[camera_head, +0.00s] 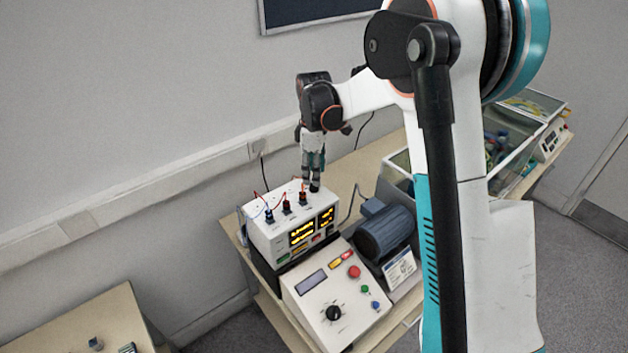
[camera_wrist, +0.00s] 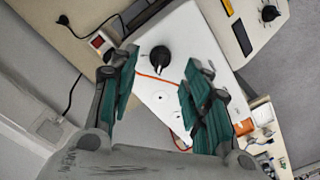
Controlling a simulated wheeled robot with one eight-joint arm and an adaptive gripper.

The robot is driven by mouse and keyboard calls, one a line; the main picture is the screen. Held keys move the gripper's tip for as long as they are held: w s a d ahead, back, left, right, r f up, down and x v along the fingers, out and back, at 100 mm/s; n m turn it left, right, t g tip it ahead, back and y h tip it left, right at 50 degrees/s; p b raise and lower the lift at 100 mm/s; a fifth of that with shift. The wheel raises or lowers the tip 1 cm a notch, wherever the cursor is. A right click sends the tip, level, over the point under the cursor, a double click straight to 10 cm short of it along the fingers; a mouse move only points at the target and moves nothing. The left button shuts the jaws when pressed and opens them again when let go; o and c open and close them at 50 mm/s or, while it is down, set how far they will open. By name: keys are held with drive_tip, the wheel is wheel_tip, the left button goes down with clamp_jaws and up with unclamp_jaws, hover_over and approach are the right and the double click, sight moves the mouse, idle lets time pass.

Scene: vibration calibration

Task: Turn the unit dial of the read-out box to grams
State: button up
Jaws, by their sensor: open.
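The read-out box (camera_head: 262,240) is white, with amber lit displays on its front, and stands on the bench. In the wrist view its pale top (camera_wrist: 190,42) carries a black dial (camera_wrist: 160,58) with a pointed grip. My gripper (camera_head: 314,187) points down over the right end of the box top. In the wrist view my gripper (camera_wrist: 163,64) is open. Its teal fingers stand left and right of the dial, with a visible gap on each side. Fingertip height against the dial is hard to judge. The unit markings are too small to read.
Plugs with red and blue leads (camera_head: 287,208) stand on the box top left of my gripper. A control panel (camera_head: 318,290) with a black knob and coloured buttons sits in front. A dark motor (camera_head: 384,232) is to the right. An orange lead (camera_wrist: 155,77) crosses near the dial.

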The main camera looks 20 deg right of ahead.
drive_tip(key=shift+f, duration=1.85)
clamp_jaws()
